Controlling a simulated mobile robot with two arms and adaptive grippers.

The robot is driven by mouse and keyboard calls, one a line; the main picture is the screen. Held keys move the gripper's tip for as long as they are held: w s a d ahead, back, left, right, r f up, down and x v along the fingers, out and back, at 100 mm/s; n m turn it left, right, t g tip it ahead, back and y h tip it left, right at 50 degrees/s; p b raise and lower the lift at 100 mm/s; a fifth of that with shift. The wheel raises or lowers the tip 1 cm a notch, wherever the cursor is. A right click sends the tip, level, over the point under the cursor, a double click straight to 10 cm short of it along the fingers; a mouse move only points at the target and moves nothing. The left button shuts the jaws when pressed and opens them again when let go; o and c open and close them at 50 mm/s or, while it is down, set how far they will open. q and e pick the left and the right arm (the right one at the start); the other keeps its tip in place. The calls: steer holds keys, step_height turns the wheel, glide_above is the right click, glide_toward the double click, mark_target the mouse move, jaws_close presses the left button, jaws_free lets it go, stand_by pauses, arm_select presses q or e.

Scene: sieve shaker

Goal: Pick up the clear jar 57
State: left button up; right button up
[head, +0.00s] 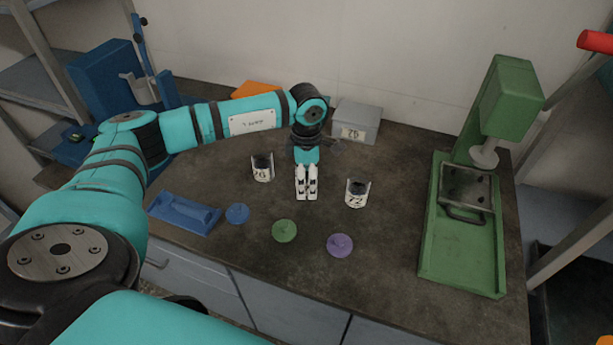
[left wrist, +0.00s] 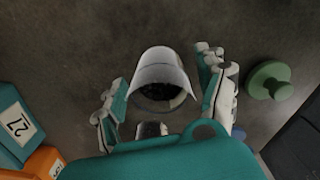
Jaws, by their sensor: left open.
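My left gripper (head: 306,182) points down at the table between two jars and is open. In the left wrist view the open fingers (left wrist: 165,95) stand on either side of a clear jar (left wrist: 162,70) with dark contents, apart from it; its number does not show. In the head view the gripper seems to cover this jar. A jar (head: 262,170) stands left of the gripper, its label hard to read. Another jar (head: 356,193), whose label looks like 72, stands to the right. Part of a shiny round thing (left wrist: 152,130), perhaps another jar, shows below in the wrist view.
Blue (head: 237,213), green (head: 284,231) and purple (head: 340,245) lids lie in front. A blue tray (head: 185,213) is at front left. A grey box (head: 357,122) and an orange box (head: 256,90) stand behind. A green press (head: 462,230) stands right.

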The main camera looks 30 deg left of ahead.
arm_select(q)
steer(key=shift+f, duration=0.15)
steer(key=c, duration=1.5)
